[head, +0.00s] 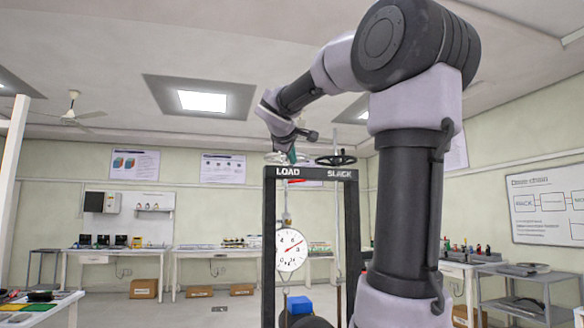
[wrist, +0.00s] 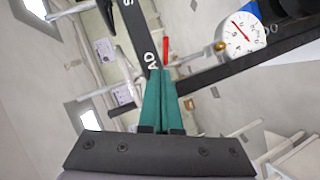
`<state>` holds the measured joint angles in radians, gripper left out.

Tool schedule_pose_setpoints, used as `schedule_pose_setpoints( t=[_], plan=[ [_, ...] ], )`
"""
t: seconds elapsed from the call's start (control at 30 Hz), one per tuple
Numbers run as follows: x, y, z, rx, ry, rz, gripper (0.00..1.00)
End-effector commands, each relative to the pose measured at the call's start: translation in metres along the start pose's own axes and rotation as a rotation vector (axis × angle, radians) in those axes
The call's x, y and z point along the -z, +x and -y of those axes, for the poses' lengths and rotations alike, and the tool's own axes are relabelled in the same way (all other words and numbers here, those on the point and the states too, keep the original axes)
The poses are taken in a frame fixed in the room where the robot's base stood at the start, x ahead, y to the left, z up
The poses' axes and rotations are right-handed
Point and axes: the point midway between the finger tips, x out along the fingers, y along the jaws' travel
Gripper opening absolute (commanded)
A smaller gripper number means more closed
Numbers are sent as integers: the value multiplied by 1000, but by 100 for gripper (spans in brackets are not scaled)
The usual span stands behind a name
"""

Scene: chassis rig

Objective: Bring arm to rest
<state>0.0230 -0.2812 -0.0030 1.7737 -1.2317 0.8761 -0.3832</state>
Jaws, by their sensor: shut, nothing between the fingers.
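My arm is raised and bent in the head view, reaching forward and left. My gripper (head: 291,155) hangs at its end, just above or in front of the top beam of the black frame, near the word LOAD. In the wrist view the two green fingers of my gripper (wrist: 167,75) lie together with nothing between them. I cannot tell whether the fingertips touch the beam.
The black frame (head: 352,228) marked LOAD and SLACK carries handwheels (head: 336,160) on top and a white dial gauge (head: 291,250). A blue block (head: 299,305) sits low inside it. Benches (head: 215,253) line the back wall. A grey cart (head: 530,283) stands at right.

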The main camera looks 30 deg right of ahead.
Motion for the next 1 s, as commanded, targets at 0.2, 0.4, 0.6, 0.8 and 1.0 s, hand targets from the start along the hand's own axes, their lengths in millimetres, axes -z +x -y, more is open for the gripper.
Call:
schedule_pose_setpoints(
  t=[0.2,0.4,0.6,0.8,1.0],
  plan=[
    [-6,-24,-2,0,0,1,0],
    [-6,-28,-2,1,0,1,0],
    [-14,-32,17,52,53,1,0],
    [-54,-63,123,338,366,32,0],
    [-94,-119,251,685,783,152,0]
  ],
)
